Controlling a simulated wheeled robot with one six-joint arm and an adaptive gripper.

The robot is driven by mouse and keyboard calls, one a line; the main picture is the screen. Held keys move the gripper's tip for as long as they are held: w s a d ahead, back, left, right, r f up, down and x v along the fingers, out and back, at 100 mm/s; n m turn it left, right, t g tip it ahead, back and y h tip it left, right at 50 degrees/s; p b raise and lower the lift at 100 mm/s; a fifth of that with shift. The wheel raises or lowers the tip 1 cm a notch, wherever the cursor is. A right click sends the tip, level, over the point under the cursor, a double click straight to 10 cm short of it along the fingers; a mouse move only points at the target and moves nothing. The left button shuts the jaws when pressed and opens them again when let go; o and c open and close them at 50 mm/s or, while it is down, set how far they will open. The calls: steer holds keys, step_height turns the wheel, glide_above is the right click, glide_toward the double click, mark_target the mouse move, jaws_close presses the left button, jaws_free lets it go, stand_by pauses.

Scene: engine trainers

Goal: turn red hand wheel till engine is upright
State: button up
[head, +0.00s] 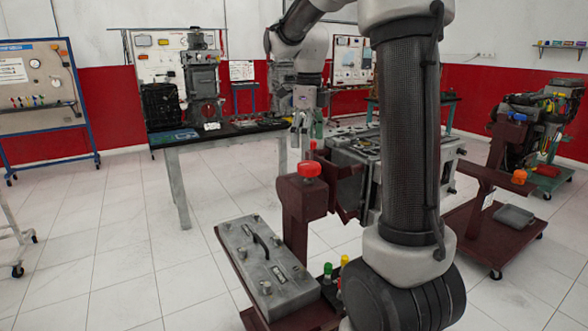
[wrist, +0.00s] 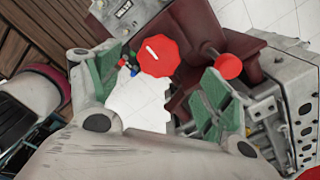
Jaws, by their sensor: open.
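The red hand wheel (head: 309,168) sits on top of a dark red stand post (head: 304,208). In the wrist view the hand wheel (wrist: 160,56) has a white mark and shows beyond and between my fingertips, apart from them. My gripper (head: 306,132) is open and empty, pointing down above and behind the wheel in the head view; its green-padded fingers spread wide in the wrist view (wrist: 158,88). The grey engine (head: 349,150) is mounted on the stand and lies tipped over, partly hidden behind my arm. It also shows at the right in the wrist view (wrist: 303,105).
A smaller red knob (wrist: 228,66) sticks out beside the wheel. Another engine stand (head: 490,235) is at the right, a workbench (head: 176,190) behind.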

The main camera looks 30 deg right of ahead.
mark_target(307, 163)
step_height(307, 163, down, 8)
steer(key=shift+r, duration=0.1)
stand_by(0.4)
steer(key=c, duration=1)
